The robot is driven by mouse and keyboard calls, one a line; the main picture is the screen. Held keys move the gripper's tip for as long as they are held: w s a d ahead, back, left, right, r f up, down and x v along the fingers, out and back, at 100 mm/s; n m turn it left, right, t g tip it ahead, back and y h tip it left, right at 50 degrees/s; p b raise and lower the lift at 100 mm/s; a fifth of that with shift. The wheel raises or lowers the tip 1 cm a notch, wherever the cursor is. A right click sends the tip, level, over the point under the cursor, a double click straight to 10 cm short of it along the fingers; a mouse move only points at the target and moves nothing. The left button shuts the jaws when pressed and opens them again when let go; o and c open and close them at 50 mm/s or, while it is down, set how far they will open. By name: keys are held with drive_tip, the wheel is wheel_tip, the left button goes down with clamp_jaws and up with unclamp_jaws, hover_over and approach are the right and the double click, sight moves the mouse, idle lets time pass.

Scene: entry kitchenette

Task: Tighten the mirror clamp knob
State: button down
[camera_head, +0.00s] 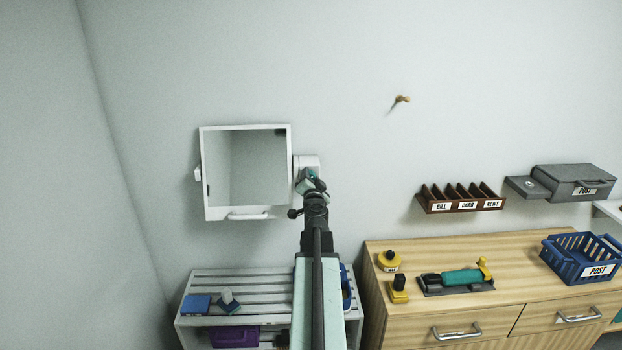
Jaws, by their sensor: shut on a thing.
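The mirror (246,172) hangs on the wall in a white frame, left of centre in the head view. A white clamp block (307,161) sits at the right side of the frame. My gripper (311,177) is at this block, shut on the clamp knob, of which only a small teal part shows between the jaws. The rest of the knob is hidden behind the gripper and my arm. My arm reaches up to it from the bottom of the view.
A white slatted bench (262,287) stands below, with a blue box (196,304) on it. A wooden cabinet (400,324) at right carries yellow items and a blue basket (583,258). A brown letter rack (460,200) and a peg (402,99) are on the wall.

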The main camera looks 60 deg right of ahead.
drive_tip(key=m, duration=0.4)
drive_tip(key=shift+f+m, duration=0.1)
drive_tip(key=shift+m, duration=0.2)
drive_tip(key=m, duration=0.4)
drive_tip(key=shift+s+m, duration=0.1)
drive_tip(key=shift+m, duration=0.2)
drive_tip(key=c, duration=0.9)
unclamp_jaws()
drive_tip(key=shift+a, duration=0.1)
